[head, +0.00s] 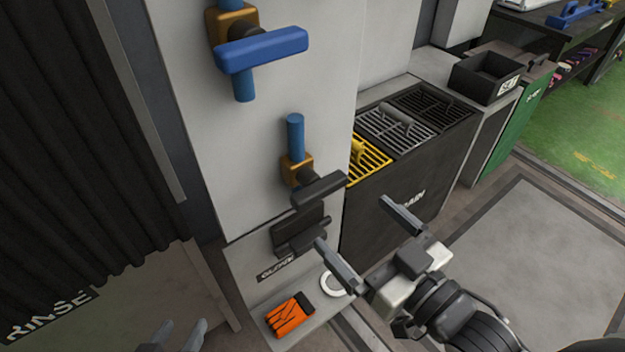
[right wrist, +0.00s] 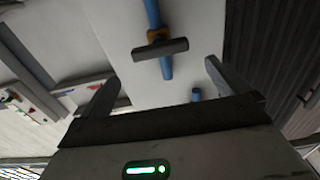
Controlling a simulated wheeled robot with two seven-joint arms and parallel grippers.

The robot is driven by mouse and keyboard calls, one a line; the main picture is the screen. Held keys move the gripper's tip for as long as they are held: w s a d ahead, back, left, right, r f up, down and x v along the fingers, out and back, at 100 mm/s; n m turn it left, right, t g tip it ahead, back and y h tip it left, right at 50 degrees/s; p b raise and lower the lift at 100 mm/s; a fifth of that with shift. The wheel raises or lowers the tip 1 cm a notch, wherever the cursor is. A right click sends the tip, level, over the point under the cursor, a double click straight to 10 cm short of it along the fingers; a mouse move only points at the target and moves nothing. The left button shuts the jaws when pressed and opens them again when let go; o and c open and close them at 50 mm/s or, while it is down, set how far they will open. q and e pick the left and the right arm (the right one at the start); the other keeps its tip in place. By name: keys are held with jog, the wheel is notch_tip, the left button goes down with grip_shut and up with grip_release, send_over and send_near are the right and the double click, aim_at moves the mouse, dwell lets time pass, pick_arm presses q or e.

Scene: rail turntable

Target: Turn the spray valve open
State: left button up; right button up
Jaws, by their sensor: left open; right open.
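Two lever valves are on the pale wall panel in the head view. The upper valve has a brass body with blue pipe and a wide blue lever (head: 262,49). The lower valve has a brass body (head: 297,168), a blue pipe above it and a dark grey lever (head: 319,189) lying crosswise. I cannot read which one is marked as spray. My right gripper (head: 355,222) is open and empty, below and right of the dark lever, apart from it. In the right wrist view a dark-levered valve (right wrist: 160,49) shows beyond the open fingers. My left gripper (head: 179,334) is open at the bottom left edge.
A black bracket (head: 300,232) is under the lower valve. An orange glove (head: 289,316) and a white ring (head: 334,284) lie on the ledge below. A dark drain cabinet (head: 404,205) with grates stands right of the panel. A dark curtain (head: 70,130) hangs at left.

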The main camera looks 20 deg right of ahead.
aim_at(314, 184)
jog(key=x, duration=1.1)
jog(key=shift+w+a, duration=0.1)
jog(key=shift+w, duration=0.25)
jog(key=c, duration=0.7)
